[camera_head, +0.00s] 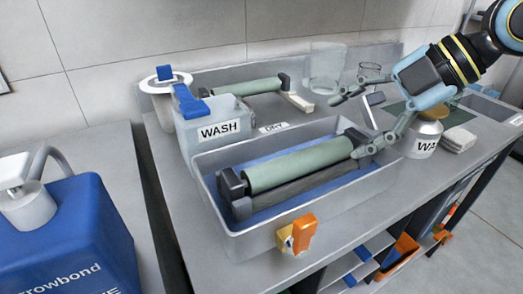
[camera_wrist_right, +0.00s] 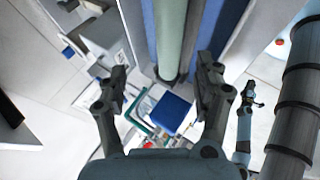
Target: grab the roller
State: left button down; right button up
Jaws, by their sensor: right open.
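A green roller (camera_head: 298,165) with dark end blocks lies in a grey tray (camera_head: 290,232) with a blue inside, on the bench. A dark bar runs along its front side. My right gripper (camera_head: 347,126) is open and empty, above the roller's right end, with one finger low near that end and the other behind it. In the right wrist view a green cylinder (camera_wrist_right: 170,35) shows beyond the open, empty jaws of my right gripper (camera_wrist_right: 164,75), between the fingers in the picture. I cannot tell whether a finger touches the roller. My left gripper is not in view.
A second green roller (camera_head: 252,87) lies at the back, beside a blue-topped WASH container (camera_head: 212,127). Another wash container (camera_head: 424,138) stands right of the tray. An orange clip (camera_head: 303,233) sits on the tray's front wall. A blue jug (camera_head: 75,240) is at front left.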

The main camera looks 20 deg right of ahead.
aim_at(319, 154)
jog(key=shift+h, duration=0.3)
jog(key=f, duration=0.1)
jog(key=w+f+b, duration=0.1)
jog(key=f, duration=0.1)
jog(key=w+a+f, duration=0.1)
jog(key=shift+w+f+b, duration=0.1)
jog(key=shift+f+b, duration=0.05)
jog(key=shift+b, duration=0.15)
jog(key=shift+a+f, duration=0.15)
jog(key=shift+s+x, duration=0.25)
jog(key=shift+x, duration=0.9)
jog(key=x, duration=0.2)
jog(key=shift+a+f+b, duration=0.15)
jog(key=shift+f+b, duration=0.15)
jog(key=shift+b, duration=0.1)
jog(key=shift+w+a+f, duration=0.1)
jog(key=shift+w+f, duration=0.05)
jog(key=shift+f, duration=0.1)
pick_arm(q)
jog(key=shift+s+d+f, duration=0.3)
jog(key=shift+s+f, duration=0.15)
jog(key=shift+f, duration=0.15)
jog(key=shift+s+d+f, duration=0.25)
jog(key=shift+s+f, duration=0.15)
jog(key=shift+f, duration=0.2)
pick_arm(e)
grip_shut()
